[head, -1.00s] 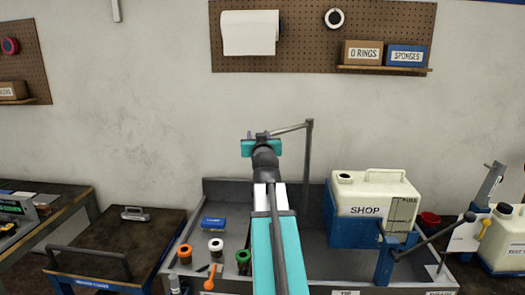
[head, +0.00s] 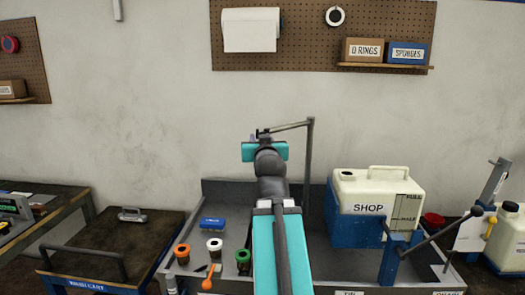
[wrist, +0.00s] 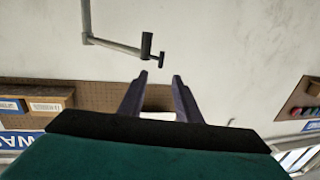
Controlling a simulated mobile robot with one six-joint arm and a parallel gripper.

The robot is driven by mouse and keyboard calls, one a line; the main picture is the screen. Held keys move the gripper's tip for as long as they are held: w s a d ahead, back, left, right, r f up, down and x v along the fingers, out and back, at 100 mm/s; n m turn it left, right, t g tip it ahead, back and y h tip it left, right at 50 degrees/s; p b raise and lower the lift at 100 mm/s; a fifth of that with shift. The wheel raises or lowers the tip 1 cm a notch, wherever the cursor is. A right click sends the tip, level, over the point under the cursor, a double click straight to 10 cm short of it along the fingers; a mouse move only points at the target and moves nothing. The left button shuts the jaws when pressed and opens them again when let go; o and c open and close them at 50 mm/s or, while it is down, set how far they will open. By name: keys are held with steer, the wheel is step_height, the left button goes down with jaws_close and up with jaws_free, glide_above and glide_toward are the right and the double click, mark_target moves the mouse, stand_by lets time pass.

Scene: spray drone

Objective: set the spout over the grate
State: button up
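The spout (head: 289,126) is a thin grey arm reaching left from the top of an upright post (head: 309,175) at the back of the grey basin. In the wrist view the spout (wrist: 112,45) ends in a short dark outlet with a small knob (wrist: 158,60). My gripper (wrist: 155,78) is open and empty. Its fingertips are close to the knob and outlet, with no clear contact. In the head view my gripper (head: 263,134) is beside the spout's free end, which it partly hides. I cannot make out the grate; my arm covers the middle of the basin.
A cream SHOP jug (head: 372,195) stands in a blue holder at the basin's right. A dark cart (head: 120,240) stands left. A pegboard (head: 300,48) hangs above.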

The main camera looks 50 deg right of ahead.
steer(key=shift+b+v, duration=2.4)
steer(key=shift+b, duration=0.95)
steer(key=shift+r, duration=0.1)
steer(key=shift+s, duration=0.2)
